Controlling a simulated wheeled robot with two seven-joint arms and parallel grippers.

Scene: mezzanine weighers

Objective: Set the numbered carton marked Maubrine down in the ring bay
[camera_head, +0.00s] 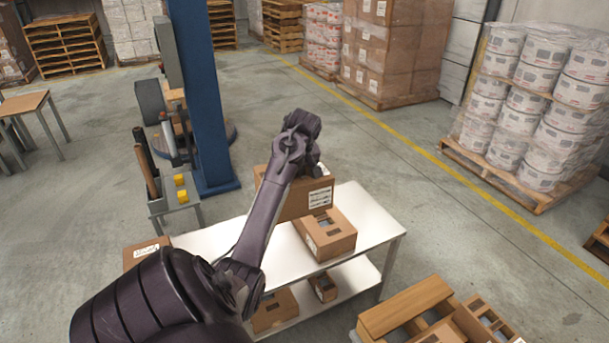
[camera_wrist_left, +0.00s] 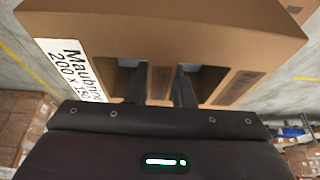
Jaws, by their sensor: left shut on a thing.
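The Maubrine carton (camera_wrist_left: 165,30) is a brown box with a white label (camera_wrist_left: 72,68), partly readable as "Maubrine 200 x", in the left wrist view. My left gripper (camera_wrist_left: 160,88) is shut on it, its two dark fingers in the carton's cut-outs. In the head view a carton (camera_head: 285,198) with a white label shows under my left gripper (camera_head: 303,150), at the far side of the white table (camera_head: 352,200). I cannot tell whether it touches the table. No ring bay can be made out. My right gripper is not in view.
Another brown carton (camera_head: 327,238) stands on the table just in front of the held one. A carton (camera_head: 147,250) is at the table's left end. Smaller boxes (camera_head: 322,287) are on the lower shelf. A blue column (camera_head: 205,100) stands behind left. Open boxes (camera_head: 408,305) lie front right.

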